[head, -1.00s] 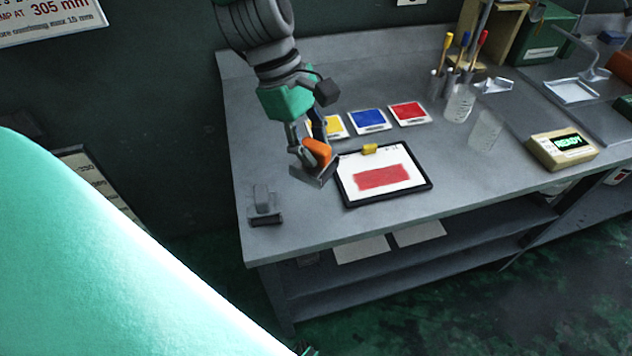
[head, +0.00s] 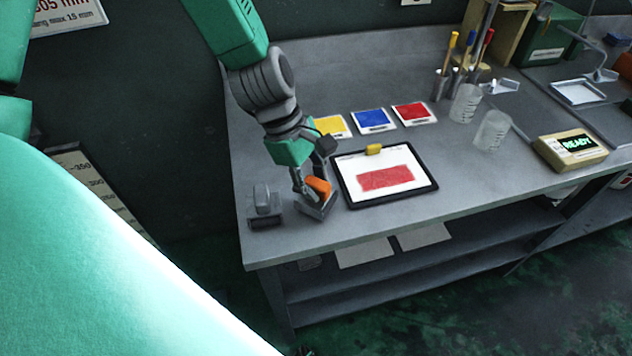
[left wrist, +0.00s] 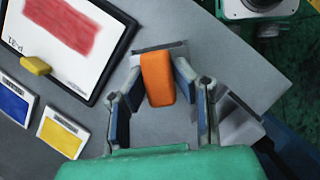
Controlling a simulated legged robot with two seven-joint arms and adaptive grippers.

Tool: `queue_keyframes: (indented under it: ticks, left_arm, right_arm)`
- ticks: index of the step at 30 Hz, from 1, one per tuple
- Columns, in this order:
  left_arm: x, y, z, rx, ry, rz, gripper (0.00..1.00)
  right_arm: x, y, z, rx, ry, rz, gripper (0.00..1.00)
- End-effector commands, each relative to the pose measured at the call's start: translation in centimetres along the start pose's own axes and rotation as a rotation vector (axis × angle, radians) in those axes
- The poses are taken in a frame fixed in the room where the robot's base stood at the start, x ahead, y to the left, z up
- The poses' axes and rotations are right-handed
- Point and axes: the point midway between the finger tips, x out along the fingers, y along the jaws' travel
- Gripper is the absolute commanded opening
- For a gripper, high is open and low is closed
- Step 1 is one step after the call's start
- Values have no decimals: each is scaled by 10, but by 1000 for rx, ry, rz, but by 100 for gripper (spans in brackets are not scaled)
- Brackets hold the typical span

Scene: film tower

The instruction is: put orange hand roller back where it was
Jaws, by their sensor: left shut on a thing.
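The orange hand roller (head: 318,188) has an orange grip and a dark grey roller frame. My left gripper (head: 308,188) is shut on it, just left of the black-edged board in the head view. In the left wrist view the orange hand roller (left wrist: 157,78) sits between the two fingers of my left gripper (left wrist: 158,82). It is low over the bench; I cannot tell whether it touches the top. A grey stand (head: 264,205) is on the bench just left of it, and it shows partly hidden in the left wrist view (left wrist: 238,118). My right gripper is not in view.
The black-edged board (head: 388,198) holds a white sheet with a red patch and a yellow clip. Yellow, blue (head: 373,120) and red cards lie behind it. Beakers (head: 490,130) and a READY box (head: 570,148) stand right. The bench front edge is close.

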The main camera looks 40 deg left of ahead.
Motion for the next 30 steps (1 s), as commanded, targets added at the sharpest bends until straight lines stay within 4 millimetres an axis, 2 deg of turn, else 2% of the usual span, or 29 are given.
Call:
queue_keyframes:
  ticks: [2, 3, 5, 14, 17, 20, 30]
  left_arm:
    - [1, 0, -2, -1, -1, 0, 0]
    - [2, 0, -2, -1, -1, -1, 26]
    - [2, 0, -2, -1, -1, -1, 44]
    - [1, 0, 2, 0, 2, 0, 44]
    - [-5, 0, 3, 1, 3, 1, 44]
    - [-19, 1, 3, 2, 2, 3, 44]
    - [-92, 1, 1, 1, 1, 4, 44]
  right_arm:
    - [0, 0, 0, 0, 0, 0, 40]
    - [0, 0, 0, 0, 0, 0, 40]
    - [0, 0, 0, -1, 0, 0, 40]
    - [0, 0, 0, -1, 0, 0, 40]
    - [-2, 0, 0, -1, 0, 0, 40]
    - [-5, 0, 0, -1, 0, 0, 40]
    - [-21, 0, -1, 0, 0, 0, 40]
